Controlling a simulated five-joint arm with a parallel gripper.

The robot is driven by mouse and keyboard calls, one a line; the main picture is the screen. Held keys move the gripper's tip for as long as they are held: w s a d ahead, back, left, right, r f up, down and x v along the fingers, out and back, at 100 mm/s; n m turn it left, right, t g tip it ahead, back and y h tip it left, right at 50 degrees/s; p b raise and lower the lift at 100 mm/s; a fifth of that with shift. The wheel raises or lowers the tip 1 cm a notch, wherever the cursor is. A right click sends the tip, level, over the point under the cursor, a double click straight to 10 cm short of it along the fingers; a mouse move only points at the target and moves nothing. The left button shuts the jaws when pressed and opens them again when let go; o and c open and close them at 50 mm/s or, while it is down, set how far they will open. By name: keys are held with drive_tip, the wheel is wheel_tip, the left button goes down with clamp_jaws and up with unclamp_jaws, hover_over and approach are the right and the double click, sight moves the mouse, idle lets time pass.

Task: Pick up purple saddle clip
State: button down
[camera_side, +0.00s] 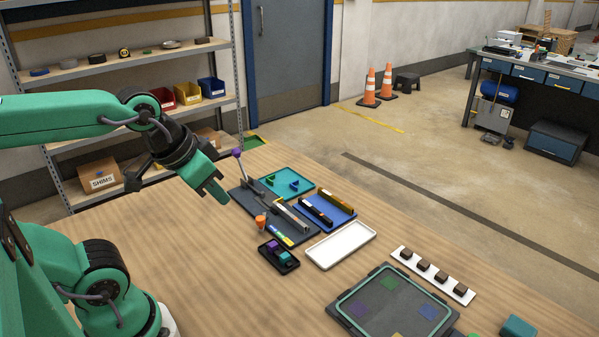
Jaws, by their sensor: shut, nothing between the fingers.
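A small purple piece (271,246), which looks like the purple saddle clip, sits in a small black tray (264,258) beside a teal piece (284,257). Its exact shape is too small to tell. My green gripper (221,197) is above the wooden table, up and to the left of the small tray and well apart from it. Its fingers are shut with nothing between them.
A dark fixture (250,205) with a purple-knobbed lever (237,155) stands near my gripper. Around it are an orange-capped item (261,222), a teal tray (309,186), a blue tray (322,225) and a white tray (318,263). The table's left part is clear.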

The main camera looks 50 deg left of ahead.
idle(0.4)
drive_tip(key=c, duration=1.2)
unclamp_jaws()
drive_tip(key=n+g, duration=0.5)
drive_tip(key=n, duration=1.2)
hover_over(273, 244)
wheel_tip(273, 244, down, 15)
drive_tip(key=shift+s+r, duration=0.1)
drive_tip(key=shift+s, duration=0.05)
drive_tip(key=shift+a+f+n+g, duration=0.1)
drive_tip(key=shift+f+n+g, duration=0.2)
drive_tip(key=shift+f+n, duration=0.25)
drive_tip(key=shift+f, duration=3.8)
